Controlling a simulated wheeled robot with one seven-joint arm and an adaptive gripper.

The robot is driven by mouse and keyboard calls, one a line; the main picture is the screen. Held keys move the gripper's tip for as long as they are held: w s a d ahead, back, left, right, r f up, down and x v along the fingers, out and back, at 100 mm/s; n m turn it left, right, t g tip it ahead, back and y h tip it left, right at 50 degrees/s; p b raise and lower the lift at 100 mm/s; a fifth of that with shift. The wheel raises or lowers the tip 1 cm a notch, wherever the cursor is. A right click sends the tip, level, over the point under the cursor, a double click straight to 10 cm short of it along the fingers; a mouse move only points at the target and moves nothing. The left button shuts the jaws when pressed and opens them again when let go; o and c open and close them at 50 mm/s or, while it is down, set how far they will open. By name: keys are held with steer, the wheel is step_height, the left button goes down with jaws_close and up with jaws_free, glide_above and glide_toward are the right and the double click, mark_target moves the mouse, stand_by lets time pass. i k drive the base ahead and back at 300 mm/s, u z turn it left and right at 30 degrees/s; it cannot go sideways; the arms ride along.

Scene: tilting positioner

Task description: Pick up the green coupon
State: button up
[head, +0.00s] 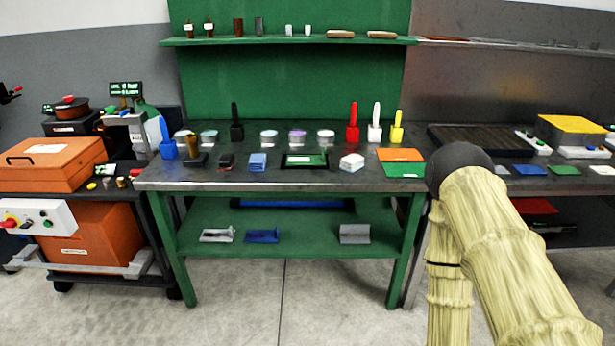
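A flat green coupon (404,170) lies at the front right of the middle workbench (200,182). An orange flat piece (400,155) lies directly behind it. Other flat green pieces show too: one in a black frame (304,160) at the bench's middle and a small one (563,170) on the right-hand bench. My arm in a pale yellow sleeve rises at the right, and its black rounded joint stands just right of the green coupon in the picture. My gripper is not visible in this view.
Blue, black, red, white and yellow handled blocks stand along the bench, with several lidded jars (297,138) between. A white block (352,162) lies left of the coupon. A shelf (290,41) hangs above. An orange case (57,163) sits on the left cart.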

mark_target(291, 160)
steer(key=z, duration=0.8)
steer(key=k, duration=0.1)
steer(key=u, duration=1.8)
steer(key=i, duration=1.25)
steer(key=z, duration=0.7)
